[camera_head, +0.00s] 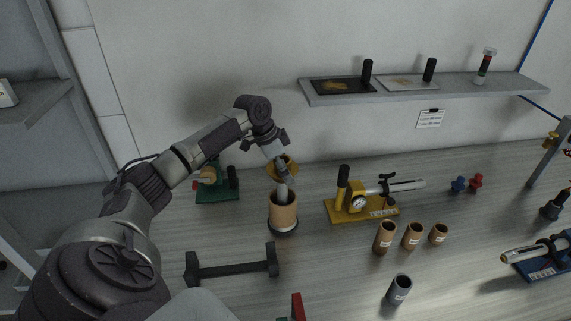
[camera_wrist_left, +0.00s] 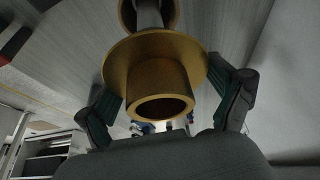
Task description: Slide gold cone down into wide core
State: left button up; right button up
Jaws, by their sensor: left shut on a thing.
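My left gripper (camera_head: 279,154) is shut on the gold cone (camera_head: 290,162), a flanged gold piece with a round bore. In the left wrist view the cone (camera_wrist_left: 152,80) sits between my two fingers (camera_wrist_left: 168,98), its open end toward the camera. The wide core (camera_head: 284,214) is a brown tube standing upright on a dark round base, directly below the cone. A grey shaft (camera_head: 282,190) rises from the core toward the cone. The core's rim (camera_wrist_left: 127,14) shows beyond the flange. Whether the shaft enters the cone's bore is hidden. My right gripper is not in view.
A yellow stand with a gauge (camera_head: 358,203) is right of the core. Several smaller tubes (camera_head: 412,236) stand at front right. A dark bar stand (camera_head: 232,268) lies in front, a green stand (camera_head: 217,189) behind left. A shelf (camera_head: 430,91) is on the wall.

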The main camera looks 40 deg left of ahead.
aim_at(285, 194)
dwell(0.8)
pick_arm(q)
jog(key=shift+f+p, duration=0.1)
jog(key=shift+p, duration=0.35)
dwell(0.4)
jog(key=shift+p, duration=0.4)
jog(key=shift+p, duration=0.4)
dwell(0.3)
jog(key=shift+f+b, duration=1.15)
jog(key=shift+f, duration=1.4)
jog(key=shift+d+f+b, duration=0.1)
jog(key=shift+f+b, duration=1.15)
jog(key=shift+f, duration=1.15)
jog(key=shift+s, duration=0.1)
